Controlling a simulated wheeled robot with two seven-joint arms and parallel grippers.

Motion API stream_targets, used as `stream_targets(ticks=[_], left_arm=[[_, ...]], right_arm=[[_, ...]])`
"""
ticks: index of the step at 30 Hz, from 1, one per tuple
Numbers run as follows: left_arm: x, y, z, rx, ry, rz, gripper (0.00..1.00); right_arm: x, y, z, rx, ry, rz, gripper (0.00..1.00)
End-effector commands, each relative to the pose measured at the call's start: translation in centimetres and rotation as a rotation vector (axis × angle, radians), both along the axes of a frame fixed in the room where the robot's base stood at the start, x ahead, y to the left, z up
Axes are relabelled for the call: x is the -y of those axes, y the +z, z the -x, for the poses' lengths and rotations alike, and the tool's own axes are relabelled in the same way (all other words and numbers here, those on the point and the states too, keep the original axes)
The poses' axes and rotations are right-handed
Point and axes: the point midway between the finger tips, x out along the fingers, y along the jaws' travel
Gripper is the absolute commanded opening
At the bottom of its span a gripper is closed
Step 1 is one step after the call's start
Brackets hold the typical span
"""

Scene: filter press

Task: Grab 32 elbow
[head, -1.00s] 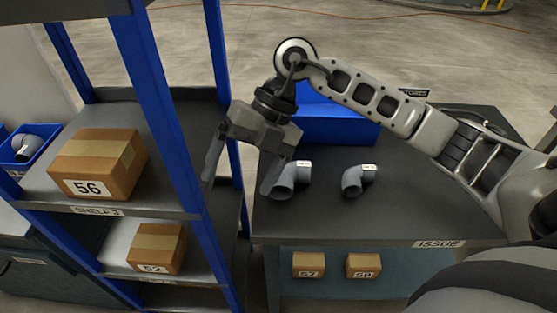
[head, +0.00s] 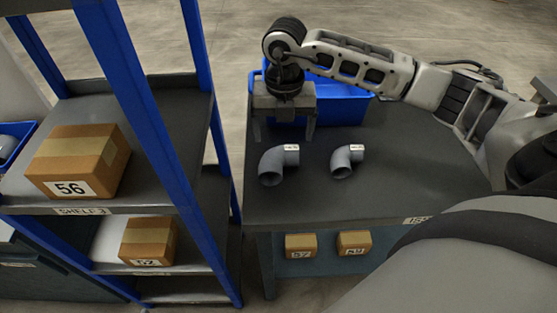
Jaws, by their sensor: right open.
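Two grey pipe elbows lie on the dark table: a larger left elbow (head: 277,166) and a smaller right elbow (head: 346,161). Each has a small white label at its upper end, too small to read, so I cannot tell which is 32. My right gripper (head: 284,138) points down, open and empty, just behind the left elbow. Its two fingers are apart, and no elbow is between them. My left gripper is not in view.
A blue bin (head: 345,108) stands at the table's back, behind my right arm. A blue-posted shelf (head: 175,125) on the left holds box 56 (head: 80,162) and a lower box (head: 147,241). Two small boxes sit under the table (head: 400,185). The table's front is clear.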

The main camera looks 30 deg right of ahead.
Motion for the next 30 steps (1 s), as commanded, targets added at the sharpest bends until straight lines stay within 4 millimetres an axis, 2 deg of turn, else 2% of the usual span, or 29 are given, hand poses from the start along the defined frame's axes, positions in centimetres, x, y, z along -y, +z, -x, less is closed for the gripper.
stream_targets(ticks=[7, 12, 20, 24, 25, 30], left_arm=[[-0.1, 0.4, 0.1, -0.005, -0.003, -0.010, 0.36], [-0.2, -0.1, 0.3, -0.014, -0.003, -0.015, 0.36], [-0.2, -0.1, 0.2, -0.012, -0.004, -0.016, 0.36], [-0.2, 0.0, 0.1, -0.009, -0.005, -0.015, 0.36], [-0.2, 0.0, 0.1, -0.008, -0.004, -0.015, 0.36], [-0.1, 0.2, 0.0, -0.004, -0.004, -0.014, 0.36]], right_arm=[[0.1, -3.1, -0.1, -0.006, -0.001, 0.000, 0.86], [0.1, -5.0, -0.2, -0.002, 0.000, 0.000, 0.86], [0.1, -5.3, -0.2, -0.001, 0.001, -0.001, 0.86], [0.1, -5.3, -0.2, -0.001, 0.001, -0.001, 0.47], [0.1, -5.3, -0.2, -0.001, 0.001, -0.001, 0.41], [0.1, -5.2, -0.2, -0.001, 0.001, -0.001, 0.40]])
